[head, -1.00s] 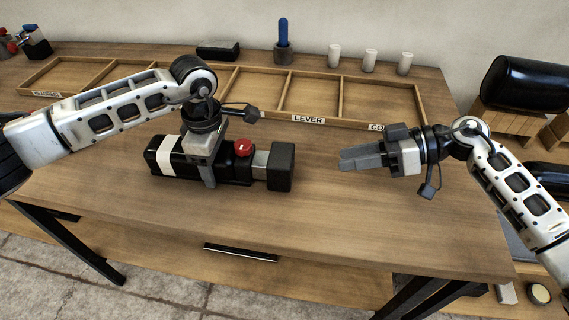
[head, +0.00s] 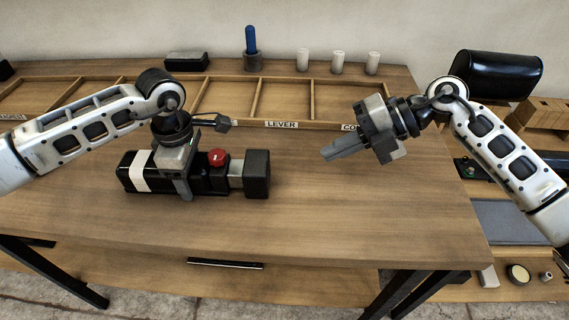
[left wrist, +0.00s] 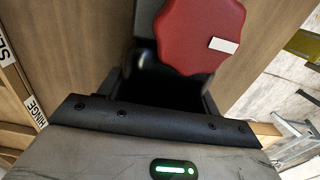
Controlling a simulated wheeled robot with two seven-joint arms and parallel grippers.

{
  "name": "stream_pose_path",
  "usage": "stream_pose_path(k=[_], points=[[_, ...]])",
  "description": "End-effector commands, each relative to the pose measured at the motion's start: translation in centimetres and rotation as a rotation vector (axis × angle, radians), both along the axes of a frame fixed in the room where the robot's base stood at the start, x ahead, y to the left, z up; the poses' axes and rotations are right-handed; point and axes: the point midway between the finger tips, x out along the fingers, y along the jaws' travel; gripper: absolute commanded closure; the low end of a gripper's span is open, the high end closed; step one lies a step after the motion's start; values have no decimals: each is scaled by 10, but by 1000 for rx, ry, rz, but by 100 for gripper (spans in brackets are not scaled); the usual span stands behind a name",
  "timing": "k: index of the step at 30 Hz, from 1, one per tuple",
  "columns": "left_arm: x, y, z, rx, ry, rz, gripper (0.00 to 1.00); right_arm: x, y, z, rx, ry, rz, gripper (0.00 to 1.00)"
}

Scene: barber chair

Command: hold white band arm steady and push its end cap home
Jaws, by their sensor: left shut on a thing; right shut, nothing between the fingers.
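The black arm with a white band (head: 138,171) lies on the table at the left of the head view. A red knob (head: 217,157) sits on its top, and the knob fills the upper part of the left wrist view (left wrist: 199,35). The dark end cap (head: 257,174) is at its right end, with a grey section (head: 236,174) showing between cap and body. My left gripper (head: 186,188) is shut around the black body, between band and knob. My right gripper (head: 328,155) is shut and empty above the table, apart from the cap on its right.
A wooden tray with labelled compartments (head: 282,125) lies along the back. Behind it stand a blue-handled tool in a holder (head: 251,50), several white cylinders (head: 338,63) and a black box (head: 187,62). The table front (head: 300,220) is clear.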

Motion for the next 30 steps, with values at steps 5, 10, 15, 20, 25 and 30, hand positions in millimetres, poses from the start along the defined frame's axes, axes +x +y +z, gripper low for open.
stream_pose_path(k=[5,10,15,20,25,30], points=[[1,0,1,-1,-3,0,80,0,-6,9,-47,-448,298,100],[1,0,1,-1,-3,0,80,0,-10,15,-86,-841,599,100],[1,0,1,-1,-3,0,80,0,-15,20,-113,-1131,842,100],[1,0,1,-1,-3,0,80,0,-17,23,-125,-1275,974,100],[1,0,1,-1,-3,0,80,0,-11,17,-124,-1315,1013,100],[1,0,2,-1,-3,0,80,0,9,-3,-120,-1313,1012,100]])
